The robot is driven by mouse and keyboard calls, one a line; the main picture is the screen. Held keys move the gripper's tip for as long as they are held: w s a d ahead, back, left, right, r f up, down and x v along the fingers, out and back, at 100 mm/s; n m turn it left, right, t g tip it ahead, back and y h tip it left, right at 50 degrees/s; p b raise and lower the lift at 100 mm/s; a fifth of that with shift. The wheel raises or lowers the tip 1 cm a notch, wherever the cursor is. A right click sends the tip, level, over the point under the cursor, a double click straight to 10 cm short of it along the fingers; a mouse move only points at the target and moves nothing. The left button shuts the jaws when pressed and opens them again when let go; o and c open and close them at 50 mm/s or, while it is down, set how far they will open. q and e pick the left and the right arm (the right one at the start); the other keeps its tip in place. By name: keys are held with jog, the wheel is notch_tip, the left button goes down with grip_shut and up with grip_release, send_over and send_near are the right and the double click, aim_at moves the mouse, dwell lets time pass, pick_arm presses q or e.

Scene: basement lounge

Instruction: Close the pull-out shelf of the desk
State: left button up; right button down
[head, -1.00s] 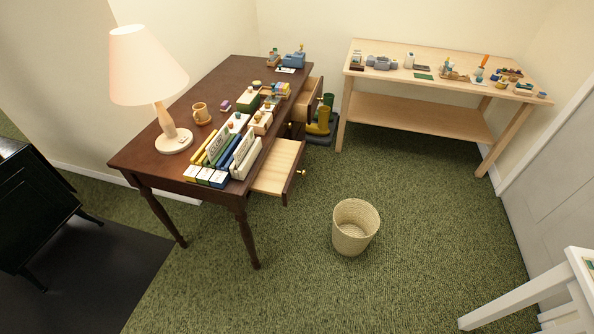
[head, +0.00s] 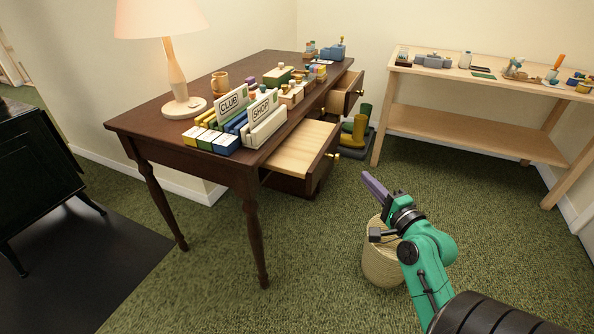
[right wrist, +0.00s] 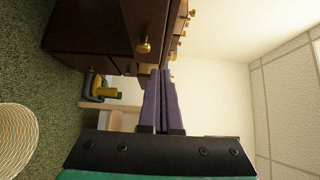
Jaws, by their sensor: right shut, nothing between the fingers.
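The dark wood desk (head: 200,85) has its pull-out shelf (head: 298,150) standing out on the right side. The shelf has a pale top, a dark front and a brass knob (head: 336,156). My right gripper (head: 367,178), with purple fingers, is shut and empty. It is in front of the shelf front, to its right and apart from it in the head view. In the right wrist view, the shut fingers (right wrist: 163,75) reach up beside a dark wood front with a brass knob (right wrist: 143,47). My left gripper is not in view.
A second drawer (head: 345,95) farther back is also pulled out. A woven basket (head: 378,262) stands under my right arm. Boots (head: 358,128) stand on a tray behind the shelf. The desk top holds a lamp (head: 172,70), a mug (head: 219,83) and file holders. A pale bench (head: 470,125) is at the back right.

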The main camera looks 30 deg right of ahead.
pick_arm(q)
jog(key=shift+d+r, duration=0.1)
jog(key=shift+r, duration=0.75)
pick_arm(e)
jog(key=shift+w+a+r, duration=0.1)
jog(key=shift+w, duration=3.1)
jog(key=shift+w+a+r, duration=0.1)
jog(key=shift+w, duration=3.1)
